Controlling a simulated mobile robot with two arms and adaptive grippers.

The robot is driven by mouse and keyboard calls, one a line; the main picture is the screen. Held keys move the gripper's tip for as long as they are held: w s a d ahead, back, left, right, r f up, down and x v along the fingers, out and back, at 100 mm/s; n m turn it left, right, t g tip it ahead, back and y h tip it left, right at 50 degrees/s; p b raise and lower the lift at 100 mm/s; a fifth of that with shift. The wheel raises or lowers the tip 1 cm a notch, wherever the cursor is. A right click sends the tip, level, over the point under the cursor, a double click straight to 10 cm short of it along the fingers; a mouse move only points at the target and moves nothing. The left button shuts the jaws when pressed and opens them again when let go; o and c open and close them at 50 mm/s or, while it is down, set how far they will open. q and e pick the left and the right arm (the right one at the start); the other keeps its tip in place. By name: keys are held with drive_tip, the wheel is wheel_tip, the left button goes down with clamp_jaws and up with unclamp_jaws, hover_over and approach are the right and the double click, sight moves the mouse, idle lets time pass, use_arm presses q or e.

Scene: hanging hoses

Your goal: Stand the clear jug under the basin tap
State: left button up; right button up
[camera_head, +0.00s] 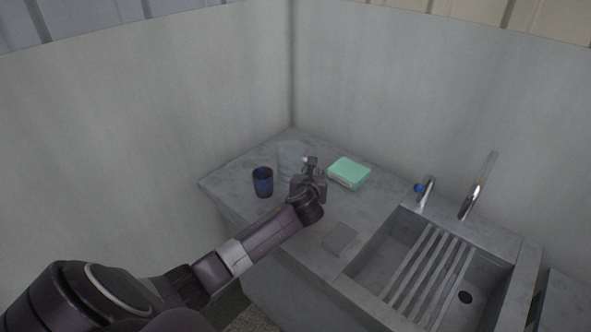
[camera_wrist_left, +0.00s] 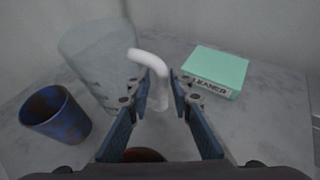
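The clear jug (camera_head: 291,157) stands upright on the grey counter near the back corner, faint against the wall. In the left wrist view the jug (camera_wrist_left: 96,65) has a white curved handle (camera_wrist_left: 152,65) facing my gripper. My left gripper (camera_head: 311,168) is at the jug's right side. Its two fingers (camera_wrist_left: 159,98) are apart, with the lower part of the handle between them; I see no clear grip on it. The basin tap (camera_head: 478,187) rises at the back of the grey basin (camera_head: 492,283), to the right. My right gripper is not in view.
A blue cup (camera_head: 263,182) stands left of the jug. A green cleaner box (camera_head: 349,173) lies right of my gripper. A small tap with a blue knob (camera_head: 422,190) stands left of the basin tap. Slats (camera_head: 433,268) span the basin's left part; a drain shows at right.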

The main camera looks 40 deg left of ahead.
use_arm(q)
drive_tip(key=shift+w+a+f, duration=0.25)
drive_tip(key=shift+w, duration=0.1)
clamp_jaws()
drive_tip(key=shift+r, duration=0.1)
